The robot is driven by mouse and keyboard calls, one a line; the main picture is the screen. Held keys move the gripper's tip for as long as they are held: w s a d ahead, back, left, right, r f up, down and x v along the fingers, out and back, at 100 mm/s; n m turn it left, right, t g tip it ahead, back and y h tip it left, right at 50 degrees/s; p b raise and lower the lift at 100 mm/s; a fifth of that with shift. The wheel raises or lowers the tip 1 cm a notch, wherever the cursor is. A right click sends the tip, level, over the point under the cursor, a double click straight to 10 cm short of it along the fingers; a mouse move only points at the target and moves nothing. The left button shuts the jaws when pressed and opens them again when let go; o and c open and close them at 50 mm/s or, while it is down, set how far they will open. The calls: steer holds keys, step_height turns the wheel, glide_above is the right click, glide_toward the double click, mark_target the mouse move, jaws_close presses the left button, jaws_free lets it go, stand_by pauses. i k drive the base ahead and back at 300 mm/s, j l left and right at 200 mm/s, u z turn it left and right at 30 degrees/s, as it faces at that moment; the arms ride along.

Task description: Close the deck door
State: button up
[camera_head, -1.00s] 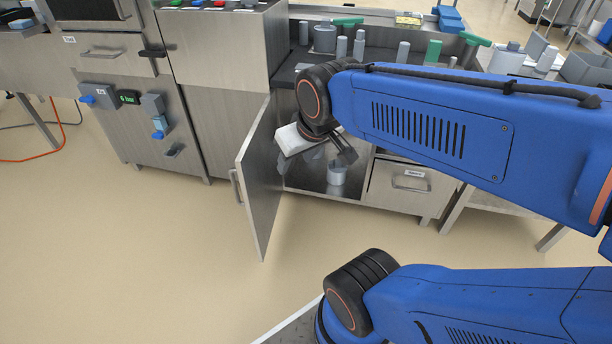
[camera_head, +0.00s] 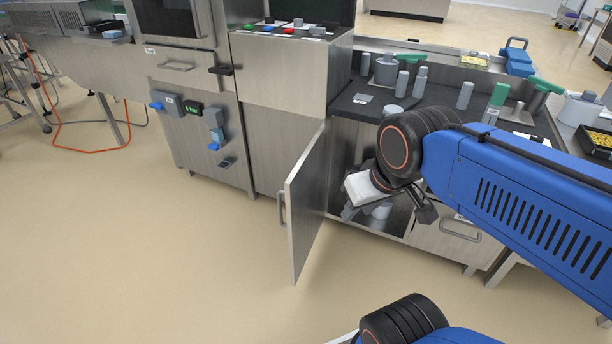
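The deck door (camera_head: 306,205) is a grey metal panel with a bar handle (camera_head: 281,207) on its outer, left face. It stands swung open from the cabinet front, its free edge toward me. My gripper (camera_head: 385,208) is to the right of the door, in front of the cabinet opening (camera_head: 345,150). It appears apart from the door. Part of the gripper is hidden by my wrist, and I cannot see its fingers clearly enough to tell whether they are open or shut.
Inside the cabinet is a pale cylinder (camera_head: 381,211), partly hidden. A drawer with a handle (camera_head: 460,231) is right of the opening. The deck above (camera_head: 430,107) holds grey cylinders and green-handled tools. The floor (camera_head: 190,270) left of the door is clear.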

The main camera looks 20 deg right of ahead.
mark_target(305, 190)
steer(key=j+z, duration=0.15)
steer(key=z, duration=0.2)
steer(key=i+j+z, duration=0.1)
steer(key=z, duration=0.25)
steer(key=j+z, duration=0.65)
steer(key=j, duration=0.7)
steer(key=k+j+z, duration=0.1)
steer(key=j+z, duration=0.15)
steer(key=j, duration=0.75)
steer(key=k+j, duration=0.15)
steer(key=j, duration=0.15)
steer(key=k, duration=0.3)
